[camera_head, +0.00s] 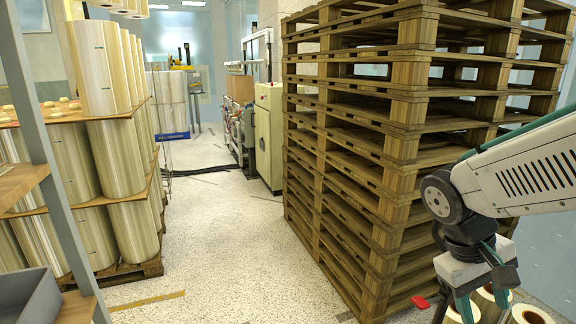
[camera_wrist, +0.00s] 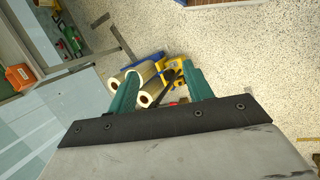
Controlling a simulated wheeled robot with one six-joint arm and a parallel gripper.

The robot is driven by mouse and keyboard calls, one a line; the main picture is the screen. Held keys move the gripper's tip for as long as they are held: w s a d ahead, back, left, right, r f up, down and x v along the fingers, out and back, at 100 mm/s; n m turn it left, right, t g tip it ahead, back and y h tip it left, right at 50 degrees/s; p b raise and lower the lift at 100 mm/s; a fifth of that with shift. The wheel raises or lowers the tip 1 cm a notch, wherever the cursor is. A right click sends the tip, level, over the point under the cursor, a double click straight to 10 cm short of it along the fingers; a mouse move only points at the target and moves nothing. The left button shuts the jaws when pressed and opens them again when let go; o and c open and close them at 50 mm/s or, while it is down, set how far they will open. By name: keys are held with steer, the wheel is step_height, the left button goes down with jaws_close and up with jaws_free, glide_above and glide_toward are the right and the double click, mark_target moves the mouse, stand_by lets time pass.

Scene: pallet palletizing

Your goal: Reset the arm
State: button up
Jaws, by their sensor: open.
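My arm (camera_head: 520,165) reaches in from the right edge of the head view, in front of the pallet stack. My gripper (camera_head: 470,305) hangs down at its end, at the lower right. In the wrist view my gripper (camera_wrist: 160,88) has its two green fingers spread apart, with nothing held between them. Below and beyond the fingers, cream rolls (camera_wrist: 150,93) lie or stand near the floor by a yellow object (camera_wrist: 172,72). Roll tops (camera_head: 528,315) also show under the gripper in the head view.
A tall stack of wooden pallets (camera_head: 395,150) stands close to my arm's left. Shelves of large film rolls (camera_head: 115,155) are at the left, behind a grey post (camera_head: 48,140). The speckled floor (camera_head: 215,220) between them is clear. A red object (camera_head: 420,302) lies beside the stack.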

steer(key=s+a+r+m+t+y, duration=0.1)
steer(key=s+a+r+t+y, duration=0.2)
steer(key=s, duration=0.5)
steer(key=shift+s+a+r+t+y, duration=0.3)
steer(key=shift+a+r+y, duration=0.3)
steer(key=shift+a+r, duration=0.85)
